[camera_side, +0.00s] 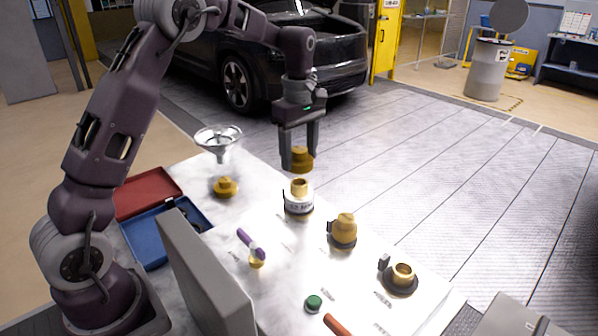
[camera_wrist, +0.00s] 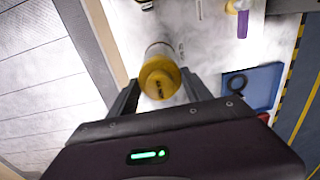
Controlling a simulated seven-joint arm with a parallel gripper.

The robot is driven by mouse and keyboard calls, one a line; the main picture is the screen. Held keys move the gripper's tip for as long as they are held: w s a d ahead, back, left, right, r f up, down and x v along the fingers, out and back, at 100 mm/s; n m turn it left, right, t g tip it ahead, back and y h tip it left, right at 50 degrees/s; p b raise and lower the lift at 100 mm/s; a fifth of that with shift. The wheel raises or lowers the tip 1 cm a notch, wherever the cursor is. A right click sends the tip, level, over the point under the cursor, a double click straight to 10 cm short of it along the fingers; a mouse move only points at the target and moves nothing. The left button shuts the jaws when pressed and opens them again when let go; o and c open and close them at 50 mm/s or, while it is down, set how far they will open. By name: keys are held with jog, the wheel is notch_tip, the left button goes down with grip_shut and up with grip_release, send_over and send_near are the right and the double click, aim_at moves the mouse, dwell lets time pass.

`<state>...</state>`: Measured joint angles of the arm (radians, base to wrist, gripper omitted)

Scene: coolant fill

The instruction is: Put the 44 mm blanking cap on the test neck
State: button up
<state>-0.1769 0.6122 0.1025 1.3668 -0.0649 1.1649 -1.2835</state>
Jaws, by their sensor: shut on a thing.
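My gripper (camera_side: 300,165) is shut on a brass-yellow cap (camera_side: 303,155), which I take to be the blanking cap. The cap also shows between the fingers in the wrist view (camera_wrist: 159,78). In the side view it is held a little above a brass neck (camera_side: 299,186) with a white labelled band, with a visible gap between them. The label is too small to read. A second open brass neck (camera_side: 402,272) stands on a dark base at the right, and a yellow capped neck (camera_side: 344,227) stands between. I cannot tell from labels which is the test neck.
A clear funnel (camera_side: 219,140) stands at the back left near a yellow cap (camera_side: 225,187). A purple-handled tool (camera_side: 250,243), a green cap (camera_side: 313,303) and an orange-red rod (camera_side: 338,325) lie in front. A blue tray (camera_side: 150,237) and red box (camera_side: 146,192) are left.

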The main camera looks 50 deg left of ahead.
notch_tip(320, 180, up, 3)
jog(key=shift+d+r, duration=0.1)
jog(key=shift+r, duration=0.1)
jog(key=d+f+m, duration=0.2)
jog(key=d+m, duration=0.1)
jog(key=d, duration=1.2)
jog(key=d+f+m, duration=0.3)
jog(key=d, duration=1.2)
send_over(403, 269)
jog(key=shift+f, duration=2.85)
jog(key=shift+f, duration=1.4)
